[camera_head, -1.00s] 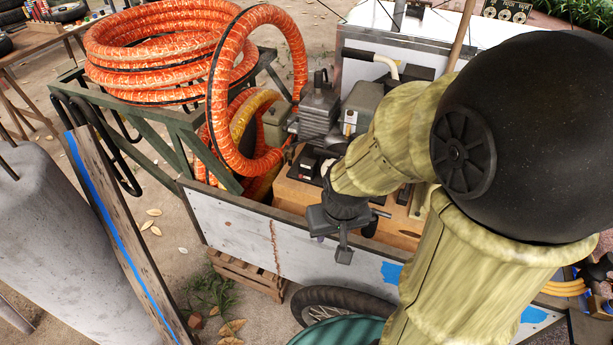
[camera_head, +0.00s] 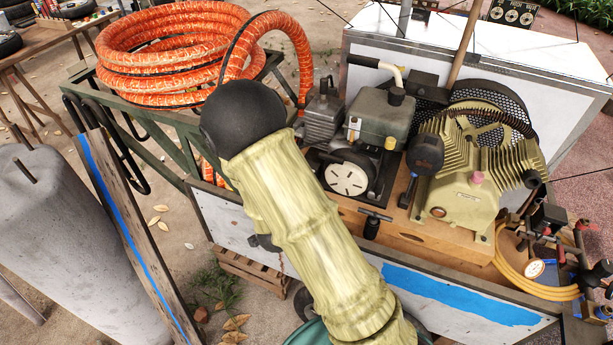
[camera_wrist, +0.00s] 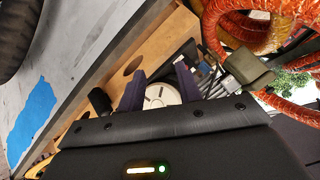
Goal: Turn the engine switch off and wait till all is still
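The engine (camera_head: 378,122), with a grey-green tank and a white round disc (camera_head: 347,179) on its near side, sits on the cart's wooden deck. In the wrist view the white disc (camera_wrist: 162,95) shows beyond and between the two dark fingers of my gripper (camera_wrist: 160,72). The fingers stand apart with nothing between them, and I see no contact with the engine. In the head view my arm hides nearly all of the gripper, near the cart's left side. I cannot make out the engine switch in either view.
The finned compressor pump (camera_head: 465,185) and its black wheel guard stand right of the engine. A coiled orange hose (camera_head: 165,50) lies on the green rack at left. The cart's white side panel (camera_head: 450,292) with blue tape runs along the front. A grey tank (camera_head: 50,230) stands at far left.

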